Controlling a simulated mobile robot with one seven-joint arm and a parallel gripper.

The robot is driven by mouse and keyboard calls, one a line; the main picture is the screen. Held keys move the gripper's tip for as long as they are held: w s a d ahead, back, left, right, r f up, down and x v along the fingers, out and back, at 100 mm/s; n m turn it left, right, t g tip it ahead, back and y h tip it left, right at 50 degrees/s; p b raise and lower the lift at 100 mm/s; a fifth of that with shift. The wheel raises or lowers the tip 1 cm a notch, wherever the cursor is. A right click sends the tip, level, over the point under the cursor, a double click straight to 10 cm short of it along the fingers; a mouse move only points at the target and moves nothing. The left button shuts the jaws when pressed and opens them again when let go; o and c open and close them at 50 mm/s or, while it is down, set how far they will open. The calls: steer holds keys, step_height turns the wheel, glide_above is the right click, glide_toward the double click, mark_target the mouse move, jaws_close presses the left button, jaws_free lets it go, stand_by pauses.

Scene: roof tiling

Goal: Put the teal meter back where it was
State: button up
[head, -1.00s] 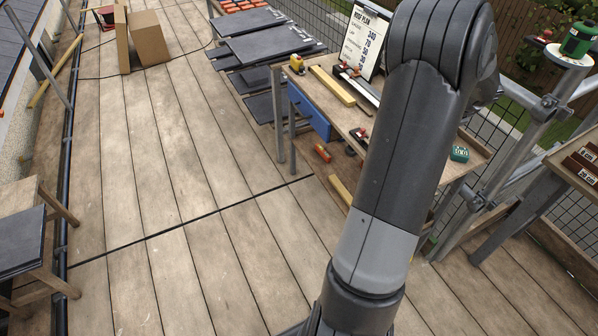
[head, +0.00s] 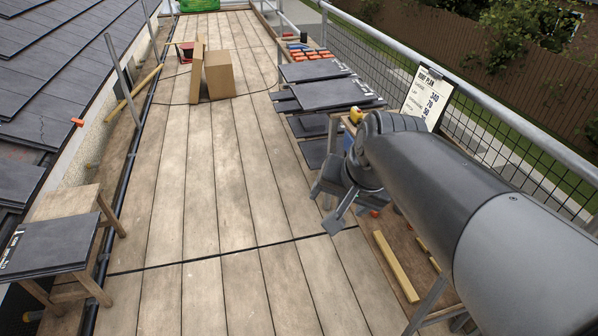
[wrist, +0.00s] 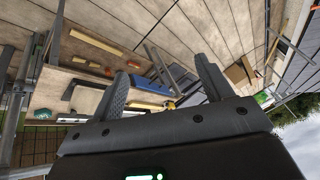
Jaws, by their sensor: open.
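A small teal object, which looks like the teal meter (wrist: 68,91), sits near the end of the wooden workbench (wrist: 48,92) in the wrist view. In the head view my arm covers that part of the bench, so the meter is hidden there. My gripper (head: 334,203) is in the air over the walkway side of the bench. In the wrist view its two fingers (wrist: 162,82) are spread with nothing between them. The meter is well to the left of the fingers there, apart from them.
A roof plan board (head: 428,98) stands at the bench's far end. Dark slates (head: 332,94) lie stacked beyond it. A cardboard box (head: 220,74) stands on the deck. A slate rests on a wooden stool (head: 88,203) at left. The middle planks are clear.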

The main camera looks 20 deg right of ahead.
steer(key=s+a+f+n, duration=0.1)
steer(key=s+a+n, duration=0.2)
steer(key=s+n, duration=0.2)
steer(key=shift+s+a+n+h, duration=0.35)
steer(key=shift+a+n+h, duration=0.05)
steer(key=shift+n, duration=0.2)
stand_by(0.6)
